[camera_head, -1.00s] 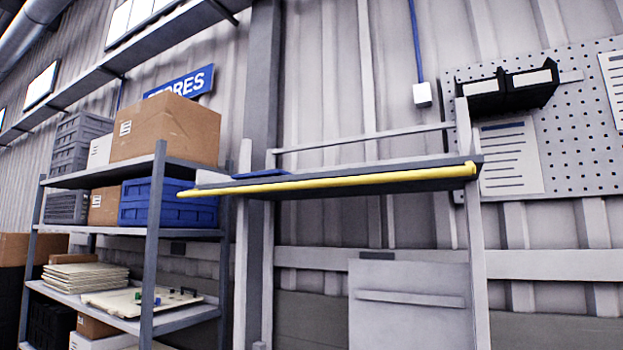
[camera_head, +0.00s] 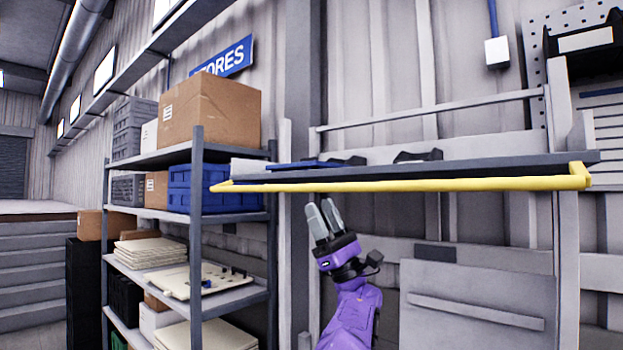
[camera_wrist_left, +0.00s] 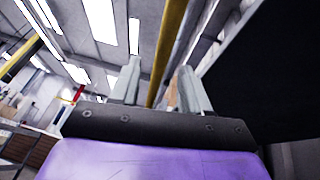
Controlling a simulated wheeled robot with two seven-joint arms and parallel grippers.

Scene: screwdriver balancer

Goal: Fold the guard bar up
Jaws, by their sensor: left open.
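The yellow guard bar (camera_head: 400,186) runs along the front edge of the high shelf (camera_head: 450,170), held at its right end by a short bracket. It sits a little below the shelf board's level. My left gripper (camera_head: 320,204) is open and points up, its fingertips just below the bar's left part. In the left wrist view the bar (camera_wrist_left: 172,40) shows in line with the gap between the open fingers (camera_wrist_left: 159,68). Whether it is inside the gap or just beyond the tips I cannot tell. My right gripper is not in view.
A blue flat item (camera_head: 305,165) and dark objects (camera_head: 418,156) lie on the high shelf. To the left stands a storage rack with a cardboard box (camera_head: 210,110) and a blue crate (camera_head: 192,188). A grey panel (camera_head: 480,300) stands below the shelf at right.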

